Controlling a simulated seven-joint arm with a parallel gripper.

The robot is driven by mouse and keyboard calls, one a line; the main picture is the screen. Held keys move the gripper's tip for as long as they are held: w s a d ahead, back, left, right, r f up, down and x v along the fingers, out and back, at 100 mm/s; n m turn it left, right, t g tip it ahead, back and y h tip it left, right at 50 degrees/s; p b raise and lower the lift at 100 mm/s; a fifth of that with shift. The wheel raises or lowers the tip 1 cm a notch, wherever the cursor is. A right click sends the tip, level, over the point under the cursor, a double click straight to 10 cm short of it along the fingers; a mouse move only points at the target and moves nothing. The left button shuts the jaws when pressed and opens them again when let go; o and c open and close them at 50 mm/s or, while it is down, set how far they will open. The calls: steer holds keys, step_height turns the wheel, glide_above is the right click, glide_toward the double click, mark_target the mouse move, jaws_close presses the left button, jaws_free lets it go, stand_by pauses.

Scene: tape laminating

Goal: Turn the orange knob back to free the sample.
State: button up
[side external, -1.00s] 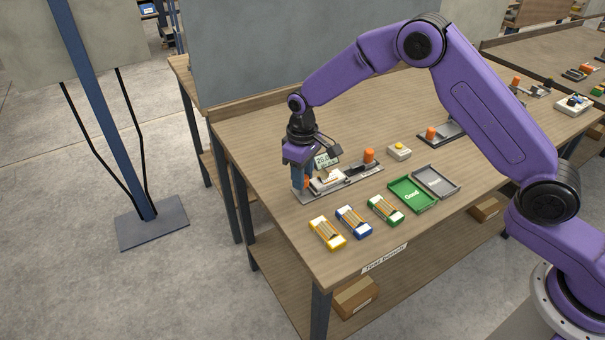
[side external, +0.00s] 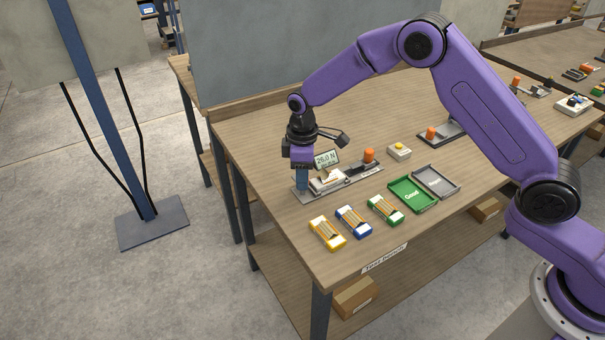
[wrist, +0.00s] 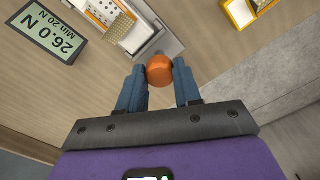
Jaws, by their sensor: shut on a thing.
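In the wrist view an orange knob (wrist: 160,70) sits between the fingertips of my gripper (wrist: 159,76), which is shut on it. In the side view my gripper (side external: 302,186) points down at the left end of the grey tester (side external: 359,181); its fingers hide this knob there. The white sample part (side external: 328,182) lies on the tester beside the gripper, and it also shows in the wrist view (wrist: 103,15). The display (side external: 326,159) reads 26.0 N, and in the wrist view (wrist: 47,33) also "Min 20 N".
Another orange knob (side external: 369,156) stands at the tester's right end. Yellow (side external: 327,233), blue (side external: 354,222) and green (side external: 385,210) sample holders lie in front. A green tray (side external: 411,194) marked Good and a grey tray (side external: 436,182) are to the right, near a yellow-button box (side external: 399,151).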

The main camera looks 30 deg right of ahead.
steer(key=shift+r, duration=0.1)
steer(key=o, duration=1)
steer(key=shift+o, duration=0.2)
step_height(320, 180, up, 17)
steer(key=shift+r, duration=0.2)
steer(key=s+d+f, duration=0.1)
steer(key=s+d, duration=0.4)
steer(key=s, duration=0.7)
steer(key=s+d, duration=0.5)
steer(key=s, duration=0.8)
steer(key=s+d+f+n, duration=0.1)
steer(key=s+d, duration=0.4)
steer(key=s, duration=0.8)
steer(key=shift+f, duration=0.3)
